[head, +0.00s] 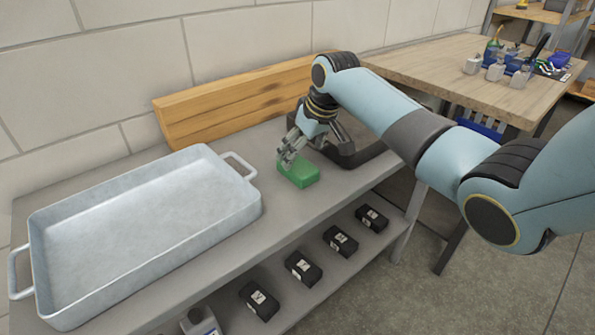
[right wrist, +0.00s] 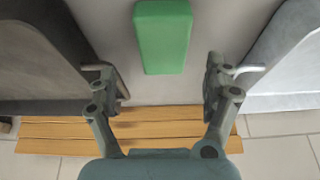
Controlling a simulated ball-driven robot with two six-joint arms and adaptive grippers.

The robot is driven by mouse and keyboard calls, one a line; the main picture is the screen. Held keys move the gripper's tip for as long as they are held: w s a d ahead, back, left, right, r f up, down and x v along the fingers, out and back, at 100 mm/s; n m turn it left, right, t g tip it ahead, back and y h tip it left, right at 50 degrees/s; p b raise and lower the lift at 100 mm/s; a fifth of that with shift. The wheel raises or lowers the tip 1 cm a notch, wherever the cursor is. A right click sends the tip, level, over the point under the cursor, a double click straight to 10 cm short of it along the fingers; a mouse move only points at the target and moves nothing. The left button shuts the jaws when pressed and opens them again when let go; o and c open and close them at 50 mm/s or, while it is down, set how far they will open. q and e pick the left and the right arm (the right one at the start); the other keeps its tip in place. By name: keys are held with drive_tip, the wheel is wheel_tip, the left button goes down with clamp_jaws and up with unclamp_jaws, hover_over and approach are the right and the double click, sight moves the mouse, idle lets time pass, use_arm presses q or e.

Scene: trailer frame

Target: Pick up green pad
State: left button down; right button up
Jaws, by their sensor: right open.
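The green pad (head: 299,172) is a small green block lying flat on the grey bench top (head: 225,255). In the head view it is right of the grey metal tray. In the right wrist view the green pad (right wrist: 162,36) lies beyond the fingertips, centred between them. My right gripper (head: 288,158) is at the pad's far left edge and partly overlaps it in the head view. In the right wrist view the right gripper (right wrist: 165,82) is open with nothing between its fingers. I cannot tell the exact height of the fingertips above the bench. My left gripper is not in view.
The large tray (head: 40,235) with handles fills the bench's left part. A wooden board (head: 230,108) stands along the wall. A dark object (head: 345,150) sits close right of the gripper. Several black boxes (head: 303,268) are on the lower shelf. A wooden table (head: 430,75) is behind right.

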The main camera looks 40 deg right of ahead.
sight(299, 165)
drive_tip(key=shift+s+b+x, duration=0.15)
drive_tip(key=shift+x, duration=1.15)
drive_tip(key=shift+s+b+x, duration=0.15)
drive_tip(key=shift+s+x, duration=0.05)
drive_tip(key=shift+x, duration=1.15)
drive_tip(key=shift+a+f, duration=0.15)
drive_tip(key=shift+f, duration=0.1)
drive_tip(key=c, duration=0.8)
drive_tip(key=shift+s+f, duration=0.1)
drive_tip(key=c, duration=0.5)
